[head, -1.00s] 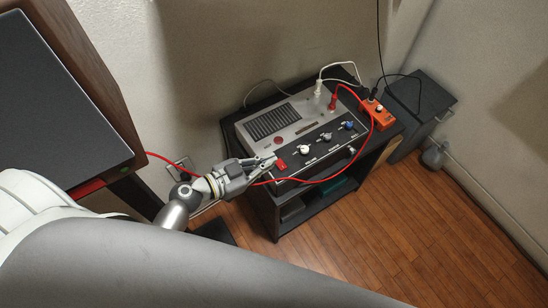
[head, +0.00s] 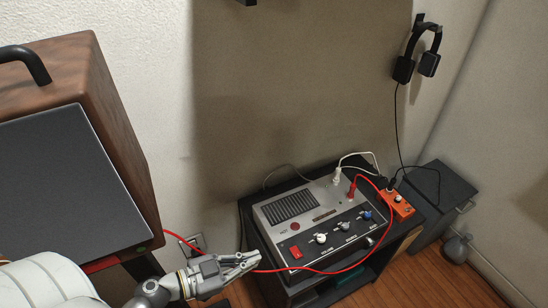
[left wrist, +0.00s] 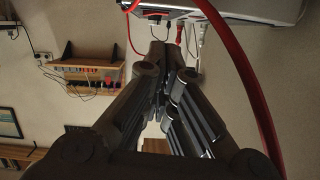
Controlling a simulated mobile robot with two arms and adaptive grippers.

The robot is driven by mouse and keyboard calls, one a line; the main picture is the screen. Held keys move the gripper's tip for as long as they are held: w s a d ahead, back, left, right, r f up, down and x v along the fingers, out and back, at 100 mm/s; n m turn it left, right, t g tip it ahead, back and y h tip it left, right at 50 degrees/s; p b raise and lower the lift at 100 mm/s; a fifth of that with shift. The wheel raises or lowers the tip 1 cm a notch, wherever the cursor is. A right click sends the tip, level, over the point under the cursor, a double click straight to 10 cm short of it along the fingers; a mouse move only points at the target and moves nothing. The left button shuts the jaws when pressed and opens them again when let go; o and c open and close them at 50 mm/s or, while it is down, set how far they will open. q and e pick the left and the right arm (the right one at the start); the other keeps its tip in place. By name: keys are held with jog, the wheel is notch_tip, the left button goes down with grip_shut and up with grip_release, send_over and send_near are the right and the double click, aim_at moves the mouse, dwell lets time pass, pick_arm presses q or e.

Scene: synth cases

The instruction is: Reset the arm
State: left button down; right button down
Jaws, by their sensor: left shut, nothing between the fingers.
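My left gripper (head: 256,259) is shut and empty in the head view. It points right, with its tips a short way left of the grey device's front left corner. The grey and black device (head: 285,208) has a vent grille, a red rocker switch (head: 295,252) and several knobs. It stands on a dark shelf unit. In the left wrist view, the dark fingers (left wrist: 162,75) are close together with nothing seen between them. A red cable (left wrist: 243,65) passes beside them. My right gripper is not in view.
The red cable (head: 325,272) loops in front of the device from a red plug. An orange pedal box (head: 399,206) sits at its right. Headphones (head: 418,52) hang on the wall. A large wooden speaker cabinet (head: 110,130) stands at left. Wood floor (head: 400,290) is clear in front.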

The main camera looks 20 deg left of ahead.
pick_arm(q)
jog(key=s+a+f+n+g+y, duration=0.1)
jog(key=s+f+n+g+y, duration=0.1)
jog(key=f, duration=0.7)
jog(key=s+f+n+g+y, duration=0.1)
jog(key=s+f+n+g, duration=0.1)
jog(key=f, duration=0.7)
jog(key=s+a+f+n+g+y+p, duration=0.1)
jog(key=s+f+g+y, duration=0.5)
jog(key=s+f, duration=1.7)
jog(key=shift+s+f+n+g+p, duration=0.25)
jog(key=shift+n+g+p, duration=0.35)
jog(key=shift+p, duration=0.15)
